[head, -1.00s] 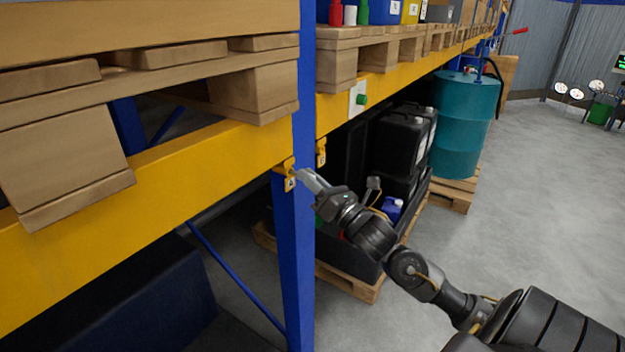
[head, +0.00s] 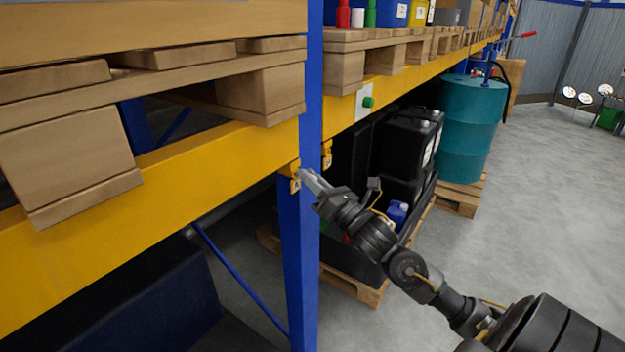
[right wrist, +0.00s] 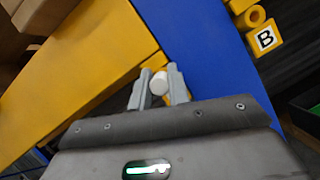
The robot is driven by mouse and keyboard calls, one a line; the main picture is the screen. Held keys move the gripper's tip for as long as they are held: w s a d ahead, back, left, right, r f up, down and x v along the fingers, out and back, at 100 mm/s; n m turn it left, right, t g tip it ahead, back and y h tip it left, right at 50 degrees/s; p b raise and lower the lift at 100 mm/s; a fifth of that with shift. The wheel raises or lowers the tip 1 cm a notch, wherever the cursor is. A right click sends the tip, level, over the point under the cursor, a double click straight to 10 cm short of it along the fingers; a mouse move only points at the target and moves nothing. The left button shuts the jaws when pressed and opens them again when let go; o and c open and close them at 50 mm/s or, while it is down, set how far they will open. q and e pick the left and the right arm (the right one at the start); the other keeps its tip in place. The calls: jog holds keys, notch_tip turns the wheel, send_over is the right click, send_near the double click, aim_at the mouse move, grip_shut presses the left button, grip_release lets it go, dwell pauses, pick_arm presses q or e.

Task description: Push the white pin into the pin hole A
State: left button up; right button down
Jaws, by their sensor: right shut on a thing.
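My right gripper (head: 304,176) is at the yellow bracket (head: 295,168) on the blue rack post, where a small label (head: 296,186) hangs; its letter is too small to read surely. In the right wrist view the gripper (right wrist: 159,86) is shut on the white pin (right wrist: 159,83), whose round end shows between the two grey fingers. Part of the yellow bracket (right wrist: 154,62) shows just beyond the pin. The pin hole there is hidden, so I cannot tell whether the pin is in it. My left gripper is not in view.
A second yellow bracket (head: 327,154), with a ring (right wrist: 255,16) and label B (right wrist: 265,39), is right of the blue post (head: 298,260). Yellow beams (head: 210,170) carry wooden pallets. Black canisters (head: 405,140) and a teal drum (head: 470,125) stand behind. Grey floor is clear at right.

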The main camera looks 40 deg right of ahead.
jog(key=shift+w+a, duration=0.1)
jog(key=shift+w, duration=0.4)
dwell(0.4)
jog(key=c, duration=1.3)
grip_release()
jog(key=shift+w+a, duration=0.1)
jog(key=shift+w, duration=0.05)
jog(key=shift+o, duration=0.2)
jog(key=b+v, duration=0.3)
jog(key=v, duration=0.6)
jog(key=shift+b, duration=0.4)
